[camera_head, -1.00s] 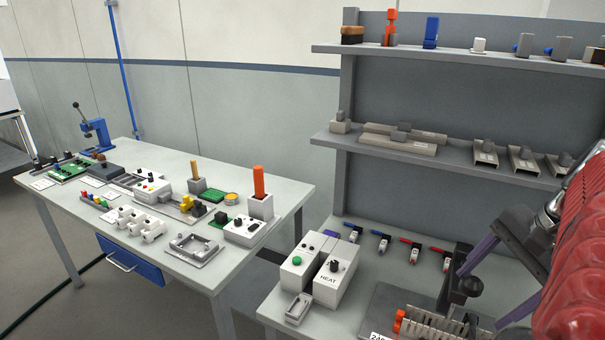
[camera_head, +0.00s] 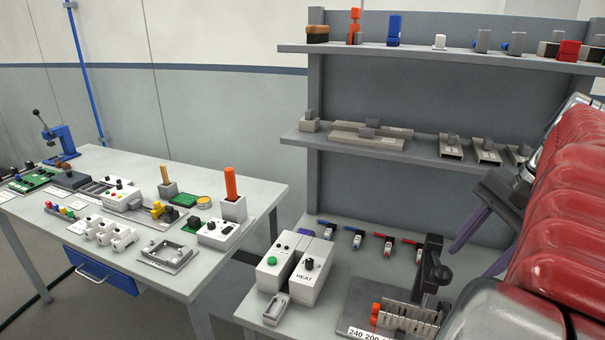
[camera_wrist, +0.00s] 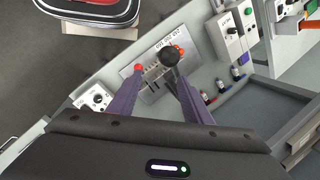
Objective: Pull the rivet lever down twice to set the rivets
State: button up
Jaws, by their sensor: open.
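A blue bench press (camera_head: 60,143) with a black-knobbed lever (camera_head: 40,120) stands on the far left bench. A nearer bench fixture has a dark upright post (camera_head: 430,265) with a black knob (camera_head: 442,274), an orange stop (camera_head: 376,314) and a slotted row; the knob also shows in the wrist view (camera_wrist: 170,56). Which lever is the rivet lever, I cannot tell. My gripper (camera_head: 473,260), with purple fingers, is open and empty at the right. In the wrist view my gripper (camera_wrist: 160,80) looks down over the fixture, the knob lying between the finger lines, apparently beyond the fingertips.
A HEAT box (camera_head: 308,270) and a green-button box (camera_head: 278,262) stand left of the fixture. Several small tools with red or blue handles (camera_head: 358,238) lie behind. A grey shelf rack (camera_head: 400,90) rises behind them. The left bench (camera_head: 250,185) is crowded with small devices.

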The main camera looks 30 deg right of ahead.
jog(key=d+r, duration=0.3)
jog(key=r, duration=0.5)
jog(key=shift+d, duration=0.15)
dwell(1.0)
dwell(0.5)
jog(key=w+a+f+n, duration=0.2)
jog(key=w+a+n, duration=0.2)
jog(key=w+a, duration=0.4)
jog(key=w+a+f+n, duration=0.3)
jog(key=w+a+n, duration=0.15)
jog(key=a, duration=0.65)
jog(key=w+a+f+n, duration=0.1)
jog(key=a+f+n, duration=0.1)
jog(key=a, duration=0.5)
jog(key=a+f+n, duration=0.2)
jog(key=a+n, duration=0.1)
jog(key=a, duration=0.3)
jog(key=s+a+f+n+t, duration=0.1)
jog(key=s+f+n, duration=0.1)
jog(key=f, duration=0.3)
jog(key=s+f+n+t+h, duration=0.1)
jog(key=s+f+n, duration=0.1)
jog(key=s+f, duration=0.1)
jog(key=shift+s+a+f, duration=0.25)
jog(key=shift+a+f, duration=0.15)
jog(key=shift+f, duration=0.45)
